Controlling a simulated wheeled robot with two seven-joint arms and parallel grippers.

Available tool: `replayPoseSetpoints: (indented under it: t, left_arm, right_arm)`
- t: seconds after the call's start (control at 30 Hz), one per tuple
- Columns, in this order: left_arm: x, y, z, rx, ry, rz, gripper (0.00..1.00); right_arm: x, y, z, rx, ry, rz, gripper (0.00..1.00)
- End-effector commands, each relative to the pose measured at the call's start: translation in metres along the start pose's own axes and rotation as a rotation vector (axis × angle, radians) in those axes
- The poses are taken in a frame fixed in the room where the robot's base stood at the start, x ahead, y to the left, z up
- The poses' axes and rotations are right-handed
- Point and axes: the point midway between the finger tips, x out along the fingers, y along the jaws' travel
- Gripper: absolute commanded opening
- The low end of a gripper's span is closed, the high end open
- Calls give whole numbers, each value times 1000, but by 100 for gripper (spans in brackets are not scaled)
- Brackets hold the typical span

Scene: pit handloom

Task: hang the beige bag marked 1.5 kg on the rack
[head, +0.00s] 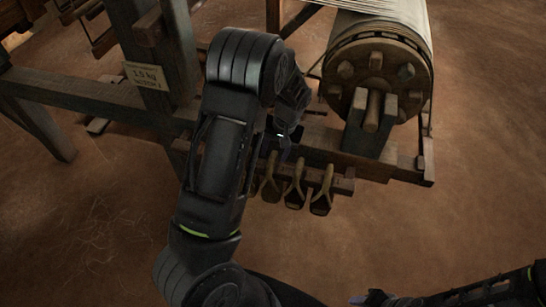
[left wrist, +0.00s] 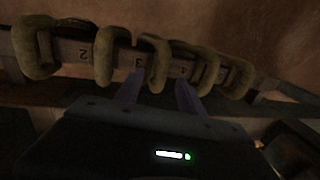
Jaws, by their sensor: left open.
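The rack (head: 345,186) is a wooden bar on the loom's front side. Several tan bag loops hang over it in the left wrist view, and its pale face (left wrist: 72,50) carries numbers such as 2 and 3. In the head view, three dark bags with tan loops (head: 295,192) show below the bar. No 1.5 kg mark is readable, so I cannot tell which bag it is. My left gripper (left wrist: 160,88) is open, pointing at the rack; a loop (left wrist: 156,66) appears between its fingertips, not clasped. In the head view, my left gripper (head: 285,132) is just above the bags.
A wooden drum (head: 375,75) wound with pale cloth stands right of the rack. A paper label (head: 147,77) is on the post at left, its lettering hard to read. Loom beams surround the gripper. The brown floor (head: 480,200) is clear at right. My right arm shows at the lower right.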

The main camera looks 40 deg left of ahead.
Motion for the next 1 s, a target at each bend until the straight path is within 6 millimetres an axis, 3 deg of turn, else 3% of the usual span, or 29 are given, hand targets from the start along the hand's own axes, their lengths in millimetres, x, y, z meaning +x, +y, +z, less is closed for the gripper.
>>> replayPoseSetpoints:
  t: [0.1, 0.3, 1.0]
  left_arm:
    - [-21, 0, -1, 1, 4, 2, 46]
    - [-39, 0, 0, 0, 1, 1, 46]
    - [-40, 0, 0, 0, 1, 1, 46]
  right_arm:
    - [1, 0, 0, 0, 0, 0, 36]
    - [1, 0, 0, 0, 0, 0, 36]
    - [1, 0, 0, 0, 0, 0, 36]
